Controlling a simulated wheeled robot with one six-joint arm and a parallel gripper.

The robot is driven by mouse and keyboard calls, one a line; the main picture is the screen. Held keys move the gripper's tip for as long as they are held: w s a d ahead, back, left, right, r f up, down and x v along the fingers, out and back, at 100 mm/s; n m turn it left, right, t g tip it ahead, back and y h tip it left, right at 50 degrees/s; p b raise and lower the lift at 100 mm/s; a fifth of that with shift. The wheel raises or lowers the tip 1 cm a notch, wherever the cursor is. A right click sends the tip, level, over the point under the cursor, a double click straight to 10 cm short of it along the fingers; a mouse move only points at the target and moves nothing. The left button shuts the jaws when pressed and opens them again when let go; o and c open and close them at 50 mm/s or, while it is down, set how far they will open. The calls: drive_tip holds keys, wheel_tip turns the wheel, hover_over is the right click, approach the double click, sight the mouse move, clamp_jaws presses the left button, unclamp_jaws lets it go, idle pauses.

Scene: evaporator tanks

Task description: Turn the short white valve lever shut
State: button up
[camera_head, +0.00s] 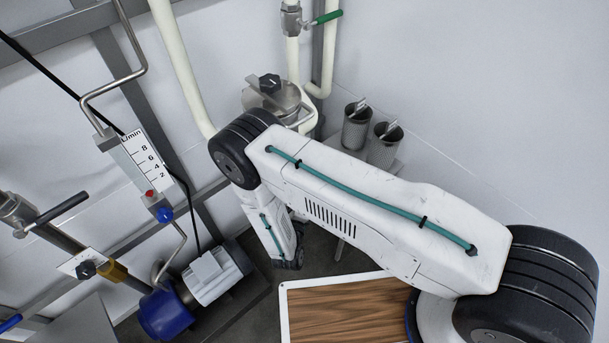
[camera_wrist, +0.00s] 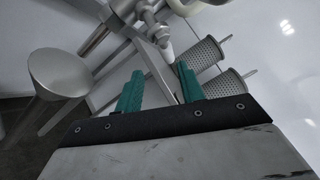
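My gripper (camera_wrist: 159,71) shows in the wrist view with its two teal fingers apart. A flat pale grey bar (camera_wrist: 152,58) runs through the gap between the fingers in the picture; I cannot tell whether it lies between them or beyond them, and no contact shows. A short whitish lever-like part (camera_wrist: 163,36) with a rounded end sits above the gap, among grey metal fittings. I cannot tell for certain which of these is the short white valve lever. In the head view my arm covers this area, and neither the lever nor my gripper's fingers can be made out.
Two perforated metal cylinders (camera_head: 356,127) (camera_head: 384,146) stand right of a round metal vessel (camera_head: 270,98) with a black knob. A green-handled valve (camera_head: 326,18) is above. A flow meter (camera_head: 140,160) and a blue pump (camera_head: 165,315) are left. A round grey disc (camera_wrist: 60,72) is left in the wrist view.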

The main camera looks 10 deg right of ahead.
drive_tip(key=w+n, duration=0.1)
drive_tip(key=w, duration=0.1)
drive_tip(key=w+d+r+n+y, duration=0.1)
drive_tip(key=w, duration=0.1)
drive_tip(key=w+d+n+y, duration=0.1)
drive_tip(key=w, duration=0.1)
drive_tip(key=shift+w+d+r, duration=0.15)
drive_tip(key=shift+w+r, duration=0.25)
clamp_jaws()
